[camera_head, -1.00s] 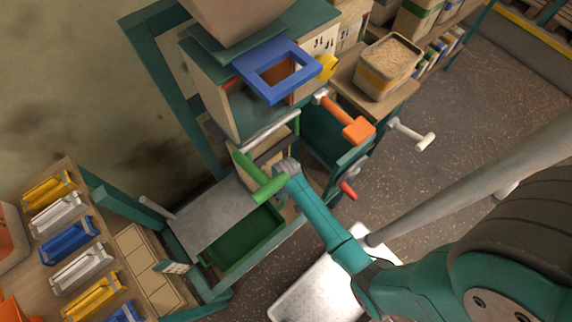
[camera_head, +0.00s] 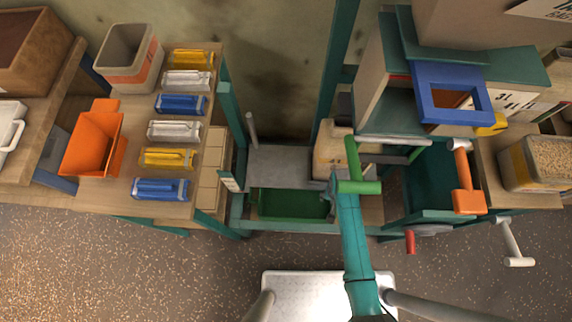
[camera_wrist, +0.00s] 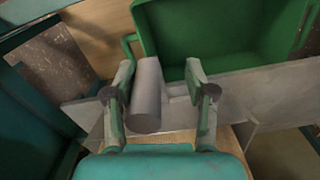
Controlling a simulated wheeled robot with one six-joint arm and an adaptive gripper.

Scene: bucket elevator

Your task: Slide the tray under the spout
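The green tray (camera_head: 290,203) sits low in the teal frame, in front of a grey metal plate (camera_head: 278,167). In the wrist view the tray (camera_wrist: 215,32) is at the top, beyond my fingertips. My gripper (camera_wrist: 158,72) is open, with a grey cylinder (camera_wrist: 147,95) between its fingers, close to the left finger and with a gap at the right. I cannot tell which part the cylinder belongs to. In the head view my arm comes down beside the tray's right end, and the gripper's tip is partly hidden near a green handle (camera_head: 358,187). I cannot clearly make out the spout.
A blue square frame (camera_head: 455,95), an orange lever (camera_head: 467,190) and a white crank (camera_head: 514,245) are at the right. The left bench (camera_head: 185,207) holds several coloured packets and an orange scoop (camera_head: 93,140). A grey post (camera_head: 251,129) rises behind the tray.

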